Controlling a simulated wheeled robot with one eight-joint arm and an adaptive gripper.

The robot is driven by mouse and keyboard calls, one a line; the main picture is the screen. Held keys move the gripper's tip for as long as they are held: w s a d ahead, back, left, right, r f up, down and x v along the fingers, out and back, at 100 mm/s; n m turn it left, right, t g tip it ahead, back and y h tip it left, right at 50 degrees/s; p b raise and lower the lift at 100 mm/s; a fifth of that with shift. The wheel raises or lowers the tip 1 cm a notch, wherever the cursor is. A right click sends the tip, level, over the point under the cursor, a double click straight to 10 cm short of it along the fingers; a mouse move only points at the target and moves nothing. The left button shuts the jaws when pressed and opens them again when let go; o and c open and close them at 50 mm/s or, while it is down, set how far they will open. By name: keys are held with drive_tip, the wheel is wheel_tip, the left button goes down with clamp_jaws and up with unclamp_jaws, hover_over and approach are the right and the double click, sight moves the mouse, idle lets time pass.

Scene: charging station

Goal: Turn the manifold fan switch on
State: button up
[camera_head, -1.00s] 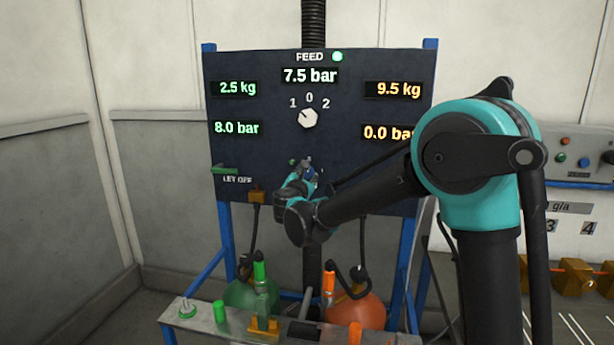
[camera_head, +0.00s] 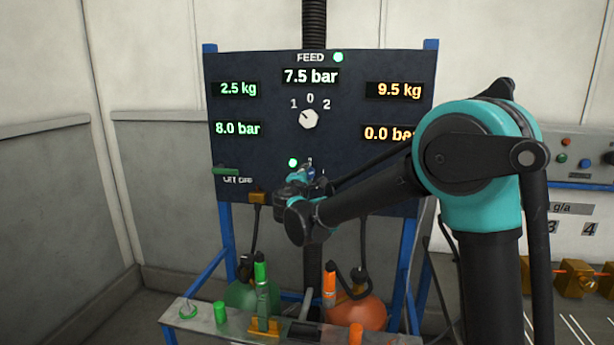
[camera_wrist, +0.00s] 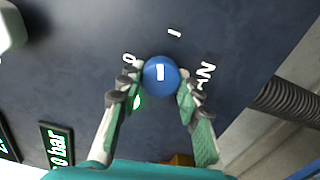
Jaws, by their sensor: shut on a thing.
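The fan switch (camera_wrist: 161,75) is a round blue knob with a short white mark, on the dark panel (camera_head: 250,155). In the wrist view a "0" stands to its upper left, an "I" above it and "FAN" to its right. The white mark points roughly up, towards the "I". My gripper (camera_wrist: 160,88) has one finger on each side of the knob and is shut on it. A green lamp (camera_wrist: 137,102) beside the left finger is lit; it also shows lit in the head view (camera_head: 293,162). My gripper mostly hides the knob in the head view.
A white selector knob (camera_head: 308,119) sits above, under the 7.5 bar display (camera_head: 310,76). A green lever (camera_head: 226,171) is at the panel's left. A metal bench (camera_head: 200,318) with green and orange fittings stands below.

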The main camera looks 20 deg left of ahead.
drive_tip(key=shift+m, duration=2.3)
drive_tip(key=o, duration=1.2)
drive_tip(key=shift+r, duration=0.1)
drive_tip(key=s, duration=1.2)
drive_tip(key=shift+d, duration=0.4)
